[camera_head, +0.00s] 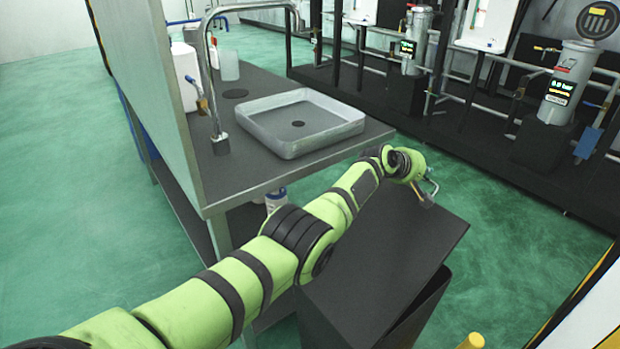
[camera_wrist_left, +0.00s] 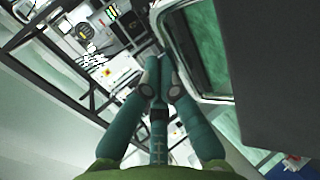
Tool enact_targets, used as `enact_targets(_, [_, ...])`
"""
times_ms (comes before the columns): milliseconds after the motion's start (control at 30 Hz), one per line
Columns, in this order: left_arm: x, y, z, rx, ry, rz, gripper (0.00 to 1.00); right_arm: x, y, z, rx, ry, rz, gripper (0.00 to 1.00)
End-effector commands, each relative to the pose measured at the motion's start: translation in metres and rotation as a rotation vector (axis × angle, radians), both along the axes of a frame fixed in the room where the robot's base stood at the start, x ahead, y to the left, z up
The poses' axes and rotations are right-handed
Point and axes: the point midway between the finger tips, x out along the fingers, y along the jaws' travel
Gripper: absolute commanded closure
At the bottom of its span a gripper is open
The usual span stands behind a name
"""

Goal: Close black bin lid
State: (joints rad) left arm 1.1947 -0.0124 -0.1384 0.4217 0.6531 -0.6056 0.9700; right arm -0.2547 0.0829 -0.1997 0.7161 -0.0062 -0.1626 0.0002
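The black bin (camera_head: 428,310) stands on the floor at the lower right of the head view, beside the sink bench. Its flat black lid (camera_head: 395,250) is tilted above the body, with a dark gap between them on the right side. A dark panel, apparently the lid (camera_wrist_left: 275,75), fills the right side there. Contact cannot be told. My right gripper is not in view.
The bench (camera_head: 235,170) with a sink tray (camera_head: 300,122) and tap (camera_head: 205,70) stands left of the bin. Machines on a black plinth (camera_head: 500,135) line the back right. Green floor (camera_head: 510,260) is clear right of the bin. A yellow stub (camera_head: 471,341) shows at the bottom edge.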

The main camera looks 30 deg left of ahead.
Motion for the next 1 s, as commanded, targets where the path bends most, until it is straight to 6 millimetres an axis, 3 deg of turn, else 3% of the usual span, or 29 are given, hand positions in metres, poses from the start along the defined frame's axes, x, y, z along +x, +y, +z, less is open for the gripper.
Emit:
enact_targets(100, [0.000,0.001,-0.004,0.002,0.005,0.001,1.00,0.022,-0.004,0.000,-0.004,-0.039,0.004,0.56])
enact_targets(200, [0.001,0.000,-0.004,0.001,0.004,0.001,1.00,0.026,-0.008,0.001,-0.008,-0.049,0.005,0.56])
enact_targets(767, [0.001,0.000,-0.001,0.000,-0.001,0.001,1.00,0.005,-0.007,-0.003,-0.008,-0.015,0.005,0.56])
enact_targets(1000, [0.001,0.001,0.008,-0.001,-0.002,0.001,1.00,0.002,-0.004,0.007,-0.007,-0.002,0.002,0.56])
